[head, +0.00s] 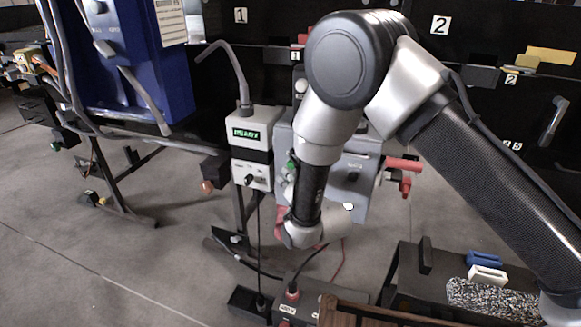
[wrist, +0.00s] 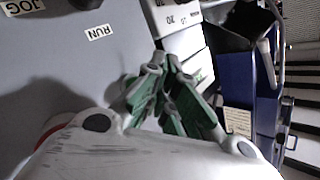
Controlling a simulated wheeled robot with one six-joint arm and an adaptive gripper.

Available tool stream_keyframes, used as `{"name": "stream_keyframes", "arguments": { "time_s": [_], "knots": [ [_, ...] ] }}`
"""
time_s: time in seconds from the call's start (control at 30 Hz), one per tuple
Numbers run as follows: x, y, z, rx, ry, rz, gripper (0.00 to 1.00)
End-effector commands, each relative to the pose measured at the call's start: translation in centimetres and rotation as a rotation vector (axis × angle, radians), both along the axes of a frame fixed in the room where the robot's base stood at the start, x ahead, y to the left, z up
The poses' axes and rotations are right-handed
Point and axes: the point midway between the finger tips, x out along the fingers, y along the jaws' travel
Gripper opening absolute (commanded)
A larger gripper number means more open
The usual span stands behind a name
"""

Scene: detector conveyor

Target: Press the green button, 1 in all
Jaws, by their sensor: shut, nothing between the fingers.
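My gripper (wrist: 164,63) is shut and empty in the wrist view, its two green-padded fingers close together in front of a grey panel (wrist: 60,60). No green button can be made out in the wrist view; the gripper covers part of the panel. In the head view my forearm and wrist stand in front of the grey box (head: 352,190) and hide much of its face. A small green spot (head: 291,165) shows at the box's left side; I cannot tell whether it is the button or a finger pad.
A white box with a READY display (head: 247,134) stands left of the grey box; a white scaled face (wrist: 183,38) shows past the fingertips. A red handle (head: 403,164) sticks out at the right. A blue cabinet (head: 135,60) stands back left.

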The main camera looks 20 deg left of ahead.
Motion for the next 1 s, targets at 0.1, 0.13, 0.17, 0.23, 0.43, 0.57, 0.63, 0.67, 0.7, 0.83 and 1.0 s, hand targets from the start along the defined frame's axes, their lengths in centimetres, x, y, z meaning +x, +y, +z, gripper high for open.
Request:
{"name": "stream_keyframes", "arguments": {
  "time_s": [0.1, 0.13, 0.17, 0.23, 0.43, 0.57, 0.63, 0.67, 0.7, 0.83, 1.0],
  "knots": [
    [0.2, 0.0, 0.0, 0.0, 0.0, 0.0, 0.0],
    [0.3, -0.1, 0.0, 0.0, 0.0, -0.001, 0.0],
    [0.4, -0.1, 0.0, 0.0, 0.0, -0.001, 0.0],
    [0.7, -0.1, 0.0, 0.001, 0.0, -0.002, 0.0],
    [0.9, -0.1, 0.0, 0.0, 0.0, 0.0, 0.0],
    [0.9, -0.1, 0.0, 0.0, 0.0, 0.0, 0.0],
    [0.9, -0.1, 0.0, 0.0, 0.0, 0.0, 0.0],
    [0.9, -0.1, 0.0, 0.0, 0.0, 0.0, 0.0],
    [0.9, -0.1, 0.0, 0.0, 0.0, 0.0, 0.0],
    [1.0, -0.1, 0.0, 0.0, 0.0, 0.0, 0.0],
    [1.2, -0.1, 0.0, 0.0, 0.0, 0.0, 0.0]
  ]
}}
